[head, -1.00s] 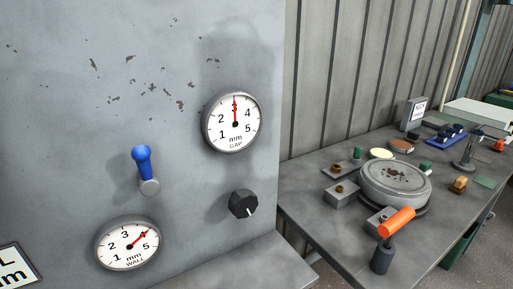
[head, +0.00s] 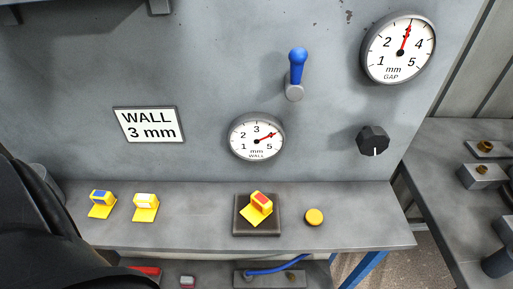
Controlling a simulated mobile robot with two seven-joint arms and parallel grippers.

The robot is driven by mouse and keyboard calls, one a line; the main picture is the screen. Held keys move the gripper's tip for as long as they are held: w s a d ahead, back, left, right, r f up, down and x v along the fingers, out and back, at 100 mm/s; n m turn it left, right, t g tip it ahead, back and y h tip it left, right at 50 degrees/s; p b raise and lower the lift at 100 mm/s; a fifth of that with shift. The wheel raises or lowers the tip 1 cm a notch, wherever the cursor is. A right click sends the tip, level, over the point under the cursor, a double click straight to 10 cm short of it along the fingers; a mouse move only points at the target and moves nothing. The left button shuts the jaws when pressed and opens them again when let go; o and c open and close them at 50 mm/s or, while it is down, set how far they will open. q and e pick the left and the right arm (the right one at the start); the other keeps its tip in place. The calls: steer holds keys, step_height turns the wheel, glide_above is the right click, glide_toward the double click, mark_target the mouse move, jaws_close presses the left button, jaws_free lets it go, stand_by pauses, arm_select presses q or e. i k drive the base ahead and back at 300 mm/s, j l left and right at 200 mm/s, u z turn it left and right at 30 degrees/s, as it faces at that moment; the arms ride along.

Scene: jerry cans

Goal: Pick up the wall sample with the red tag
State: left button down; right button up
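The wall sample with the red tag (head: 257,208) is a small yellow piece with a red patch on top. It sits on a dark square pad (head: 241,228) on the grey shelf, below the WALL gauge. Two similar yellow samples stand to the left on the same shelf: one with a blue tag (head: 101,205) and one with a white tag (head: 146,208). Neither of my grippers shows in the head view. A dark shape, probably part of my arm, fills the lower left.
The shelf (head: 195,233) is bare between the white-tagged sample and the pad. A round yellow button (head: 314,217) is right of the pad. Above are a blue lever (head: 297,68), a black knob (head: 373,141) and the WALL gauge (head: 256,137). A side table (head: 440,160) stands right.

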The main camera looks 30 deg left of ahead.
mark_target(260, 207)
steer(key=u, duration=1.05)
